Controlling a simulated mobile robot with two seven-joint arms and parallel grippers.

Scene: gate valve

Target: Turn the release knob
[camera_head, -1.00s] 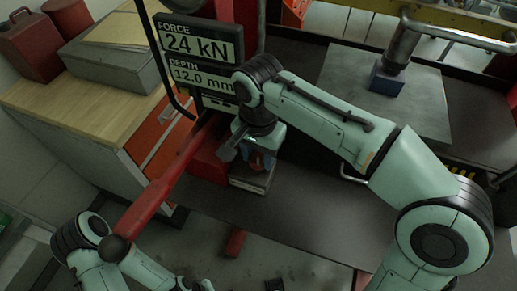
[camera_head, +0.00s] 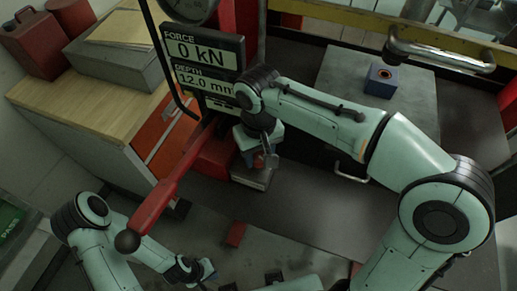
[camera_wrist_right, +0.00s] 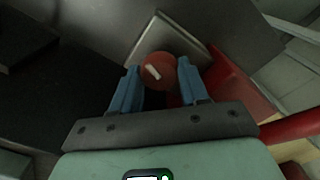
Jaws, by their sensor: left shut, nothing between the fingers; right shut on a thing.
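The release knob (camera_wrist_right: 158,71) is a round red knob with a white mark, seen in the right wrist view. My right gripper (camera_wrist_right: 154,78) has its blue fingers on either side of the knob, shut on it. In the head view my right gripper (camera_head: 262,160) points down at the pump's grey block (camera_head: 252,177); the knob is mostly hidden there. My left gripper (camera_head: 207,272) is low in the head view, shut and empty, apart from the red pump lever (camera_head: 167,185). The display (camera_head: 205,55) reads 0 kN and 12.0 mm.
A blue block (camera_head: 381,79) with a ringed hole in its top stands on the grey plate (camera_head: 345,75). A shiny metal bar (camera_head: 440,55) is above and right of it. A wooden-topped cabinet (camera_head: 90,100) with red drawers stands at left, close to the lever.

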